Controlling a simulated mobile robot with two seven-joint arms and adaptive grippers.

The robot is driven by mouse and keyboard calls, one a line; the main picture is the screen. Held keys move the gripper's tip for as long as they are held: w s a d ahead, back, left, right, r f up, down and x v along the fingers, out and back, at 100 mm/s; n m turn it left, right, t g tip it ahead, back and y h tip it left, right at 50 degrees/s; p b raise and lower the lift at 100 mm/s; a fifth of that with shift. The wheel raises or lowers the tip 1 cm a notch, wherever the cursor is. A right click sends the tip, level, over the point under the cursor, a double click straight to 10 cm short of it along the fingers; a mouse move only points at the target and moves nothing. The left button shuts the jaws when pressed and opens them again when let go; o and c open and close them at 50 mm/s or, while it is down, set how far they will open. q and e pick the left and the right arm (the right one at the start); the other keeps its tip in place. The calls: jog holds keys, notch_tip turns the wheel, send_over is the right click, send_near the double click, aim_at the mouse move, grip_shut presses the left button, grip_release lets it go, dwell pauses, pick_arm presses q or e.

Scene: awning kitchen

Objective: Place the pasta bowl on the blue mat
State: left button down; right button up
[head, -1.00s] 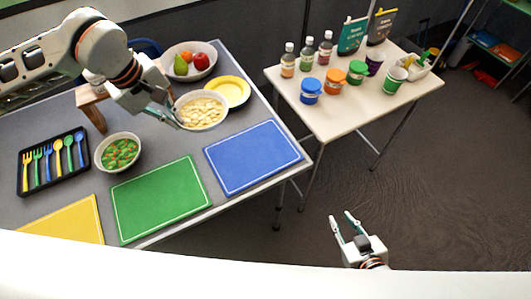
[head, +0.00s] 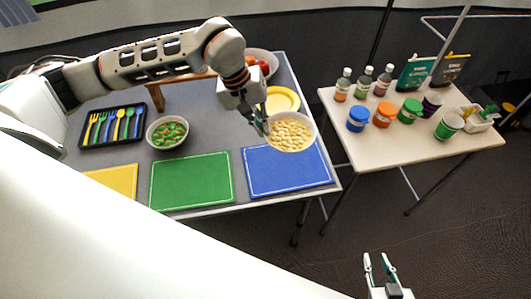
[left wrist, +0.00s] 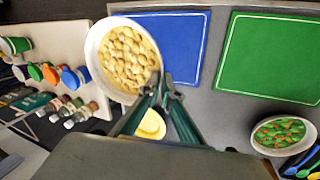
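The pasta bowl (head: 290,132) is white and full of pale pasta. It also shows in the left wrist view (left wrist: 127,58), close beyond my fingers. My left gripper (head: 262,127) is shut on its left rim in the head view. The bowl is held near the back right corner of the blue mat (head: 287,180), overlapping its far edge in the picture; the wrist view also shows the mat (left wrist: 172,45) beside the bowl. My right gripper (head: 378,268) is open and empty over the floor at the lower right.
A green mat (head: 190,181) lies left of the blue one, with a bowl of vegetables (head: 167,132) behind it. A yellow plate (head: 283,100) and a fruit bowl (head: 262,64) stand behind the pasta bowl. The side table (head: 400,145) holds jars and bottles.

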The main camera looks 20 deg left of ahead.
pick_arm(q)
notch_tip(320, 180, down, 12)
jog(key=shift+r, duration=0.2)
jog(key=shift+f, duration=0.15)
jog(key=c, duration=2.3)
grip_release()
jog(key=shift+r, duration=0.25)
jog(key=v, duration=1.1)
jog(key=shift+s+a+r, duration=0.1)
jog(key=shift+s+r, duration=0.05)
jog(key=shift+r, duration=0.2)
